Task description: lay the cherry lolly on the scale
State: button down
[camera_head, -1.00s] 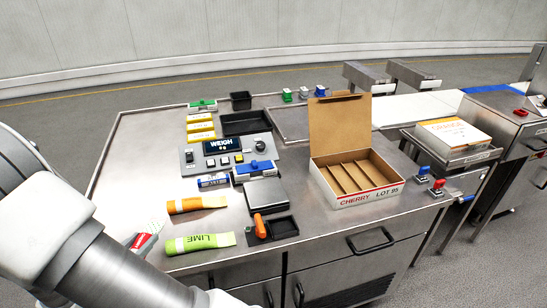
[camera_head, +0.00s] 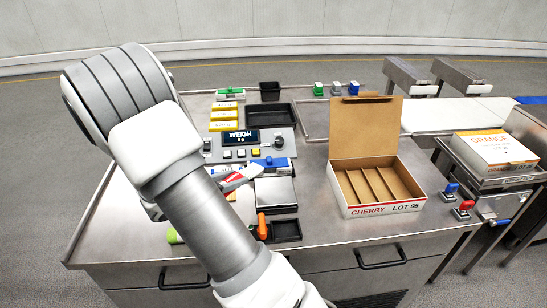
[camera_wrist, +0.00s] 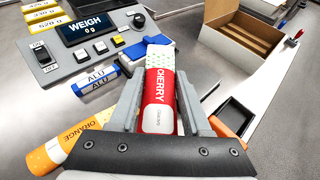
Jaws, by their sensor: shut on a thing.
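The cherry lolly (camera_wrist: 158,88), in a red and white wrapper, is between the fingers of my gripper (camera_wrist: 158,110), which is shut on it. In the head view the lolly (camera_head: 236,180) shows beside my arm, just left of the scale, and my fingers are largely hidden. The scale (camera_head: 276,192) has a flat grey plate that looks empty. In the wrist view the lolly and fingers cover part of the scale area. The display (camera_head: 240,135) reads WEIGH, 0 g.
An orange-handled tool (camera_head: 262,226) and a small black tray (camera_head: 286,230) are in front of the scale. The open cherry box (camera_head: 378,211) stands to the right.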

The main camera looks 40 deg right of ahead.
aim_at(272, 192)
jog(key=s+d+r+m+g, duration=0.3)
jog(key=s+d+g, duration=0.1)
jog(key=d, duration=0.6)
jog(key=shift+w+d+f+b, duration=0.1)
jog(key=shift+w+f+b, duration=0.05)
jog(key=shift+f+b, duration=1.6)
jog(key=shift+w+d+f+b, duration=0.1)
jog(key=shift+f+b, duration=1)
jog(key=shift+f, duration=1.15)
jog(key=shift+c, duration=1.4)
grip_release()
jog(key=shift+a, duration=0.1)
jog(key=p+v, duration=0.2)
jog(key=v, duration=1.5)
jog(key=shift+s+a, duration=0.1)
jog(key=shift+a, duration=0.15)
jog(key=shift+p, duration=0.3)
